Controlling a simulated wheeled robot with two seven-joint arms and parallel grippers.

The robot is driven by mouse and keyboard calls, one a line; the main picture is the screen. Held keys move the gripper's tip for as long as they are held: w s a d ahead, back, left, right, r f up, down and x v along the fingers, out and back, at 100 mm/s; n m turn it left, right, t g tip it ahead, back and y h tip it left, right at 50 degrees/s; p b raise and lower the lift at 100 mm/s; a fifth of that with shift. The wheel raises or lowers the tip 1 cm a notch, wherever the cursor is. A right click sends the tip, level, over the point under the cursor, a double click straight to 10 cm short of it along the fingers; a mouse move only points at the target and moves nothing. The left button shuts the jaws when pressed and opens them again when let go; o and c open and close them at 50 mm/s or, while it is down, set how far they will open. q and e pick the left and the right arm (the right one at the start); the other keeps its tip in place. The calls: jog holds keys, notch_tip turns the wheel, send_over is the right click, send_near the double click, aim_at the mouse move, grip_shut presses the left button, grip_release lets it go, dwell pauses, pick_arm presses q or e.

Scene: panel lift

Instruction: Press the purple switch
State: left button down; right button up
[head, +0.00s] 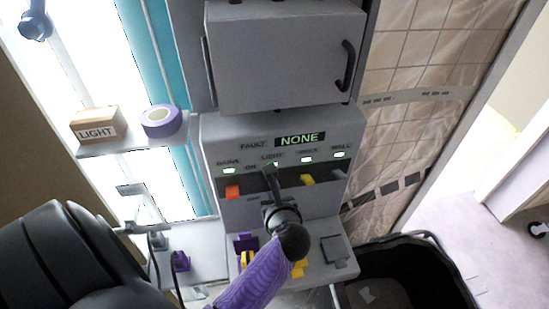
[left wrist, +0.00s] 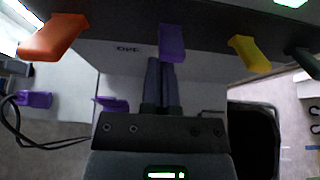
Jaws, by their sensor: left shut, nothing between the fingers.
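The purple switch (left wrist: 172,42) is a lever on the panel's front edge in the left wrist view, between the orange and yellow switches. In the head view it is hidden behind my gripper. My left gripper (left wrist: 160,64) is shut and empty, its fingertips at the lower end of the purple switch. I cannot tell whether they touch it. In the head view my left gripper (head: 270,178) reaches up to the switch row under the LIGHT label. My right gripper is not in view.
An orange switch (head: 232,192) is to the left; a yellow switch (head: 307,180) and a grey switch (head: 338,174) are to the right. The display (head: 299,139) reads NONE. A black bin (head: 440,262) stands at lower right. A shelf holds a LIGHT box (head: 97,126) and purple tape (head: 161,121).

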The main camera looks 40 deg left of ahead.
pick_arm(q)
jog(key=shift+r, duration=0.15)
notch_tip(320, 180, up, 10)
jog(key=p, duration=0.2)
dwell(0.5)
